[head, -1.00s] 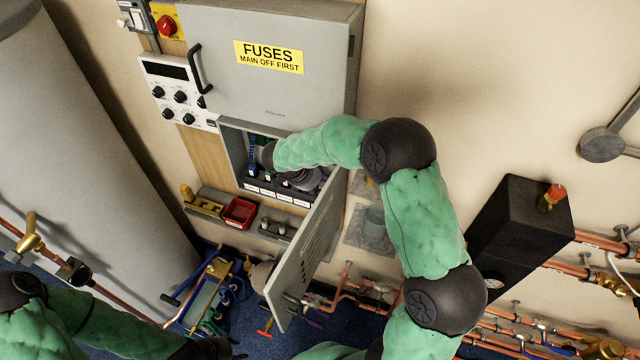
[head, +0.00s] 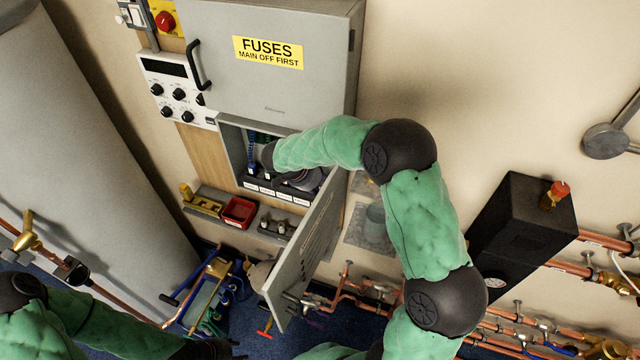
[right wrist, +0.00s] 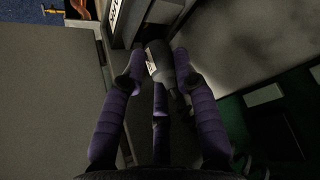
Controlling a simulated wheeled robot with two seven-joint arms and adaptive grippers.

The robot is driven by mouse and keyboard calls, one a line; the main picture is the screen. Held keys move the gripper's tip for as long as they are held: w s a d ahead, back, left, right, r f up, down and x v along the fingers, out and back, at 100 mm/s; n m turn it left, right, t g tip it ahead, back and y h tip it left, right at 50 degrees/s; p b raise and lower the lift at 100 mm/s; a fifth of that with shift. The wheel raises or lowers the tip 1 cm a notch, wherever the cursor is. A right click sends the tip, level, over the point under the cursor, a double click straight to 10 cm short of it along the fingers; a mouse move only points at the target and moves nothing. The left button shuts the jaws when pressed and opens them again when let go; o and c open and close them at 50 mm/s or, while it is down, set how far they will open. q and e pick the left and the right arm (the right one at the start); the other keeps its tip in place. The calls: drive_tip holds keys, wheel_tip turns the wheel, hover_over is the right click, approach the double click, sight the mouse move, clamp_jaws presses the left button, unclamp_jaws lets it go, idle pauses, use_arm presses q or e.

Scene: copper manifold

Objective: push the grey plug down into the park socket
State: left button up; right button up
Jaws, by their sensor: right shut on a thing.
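In the right wrist view the purple-padded fingers of my right gripper (right wrist: 158,78) are closed around a dark grey plug (right wrist: 158,58) with a small white label. In the head view my right arm reaches into the open lower compartment (head: 229,150) of the grey fuse cabinet. My forearm and wrist cover the plug there. I cannot make out the park socket in either view, nor tell how deep the plug sits. My left arm lies low at the left of the head view, and its gripper is out of the picture.
The open grey door (head: 305,255) hangs just right of and below my right wrist. A row of white labels (head: 276,190) runs along the compartment's lower edge. A shelf below holds a red bin (head: 239,212). Copper pipes and a black box (head: 520,235) are at the right.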

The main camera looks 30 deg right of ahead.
drive_tip(key=shift+f+b, duration=0.5)
drive_tip(key=shift+b, duration=0.1)
drive_tip(key=o, duration=1.1)
drive_tip(key=v, duration=1.2)
